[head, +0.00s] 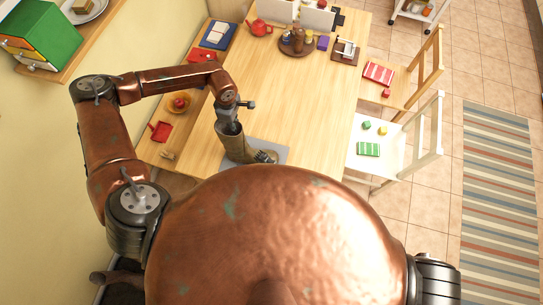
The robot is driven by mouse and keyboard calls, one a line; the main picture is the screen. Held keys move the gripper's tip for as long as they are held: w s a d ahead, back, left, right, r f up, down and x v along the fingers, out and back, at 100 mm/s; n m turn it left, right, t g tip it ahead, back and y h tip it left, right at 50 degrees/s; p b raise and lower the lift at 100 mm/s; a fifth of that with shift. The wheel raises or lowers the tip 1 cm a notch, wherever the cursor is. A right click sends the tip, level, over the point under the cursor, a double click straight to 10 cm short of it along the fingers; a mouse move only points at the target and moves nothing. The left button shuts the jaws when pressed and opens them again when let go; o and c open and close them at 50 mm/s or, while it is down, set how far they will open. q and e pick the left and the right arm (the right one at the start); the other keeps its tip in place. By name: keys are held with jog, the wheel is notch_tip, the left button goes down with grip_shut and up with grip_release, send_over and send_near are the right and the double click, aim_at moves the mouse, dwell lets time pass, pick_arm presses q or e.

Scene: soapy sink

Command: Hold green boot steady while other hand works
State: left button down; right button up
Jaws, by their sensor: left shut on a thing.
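A brownish-green boot (237,148) stands upright on a grey mat (283,153) at the near end of the wooden table. Its toe points right, and a dark object (265,157) lies at the toe, too small to make out. My left gripper (230,127) reaches down from above and is shut at the boot's open top; its fingertips are partly hidden there. My right gripper is not in view; only a part of my right arm shows at the lower right.
The table (322,92) is bare in its middle. A red teapot (259,27), a brown tray (297,46) with small items and a dark board (346,52) stand at its far end. A bench (187,128) runs along the left; chairs (393,152) stand at the right.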

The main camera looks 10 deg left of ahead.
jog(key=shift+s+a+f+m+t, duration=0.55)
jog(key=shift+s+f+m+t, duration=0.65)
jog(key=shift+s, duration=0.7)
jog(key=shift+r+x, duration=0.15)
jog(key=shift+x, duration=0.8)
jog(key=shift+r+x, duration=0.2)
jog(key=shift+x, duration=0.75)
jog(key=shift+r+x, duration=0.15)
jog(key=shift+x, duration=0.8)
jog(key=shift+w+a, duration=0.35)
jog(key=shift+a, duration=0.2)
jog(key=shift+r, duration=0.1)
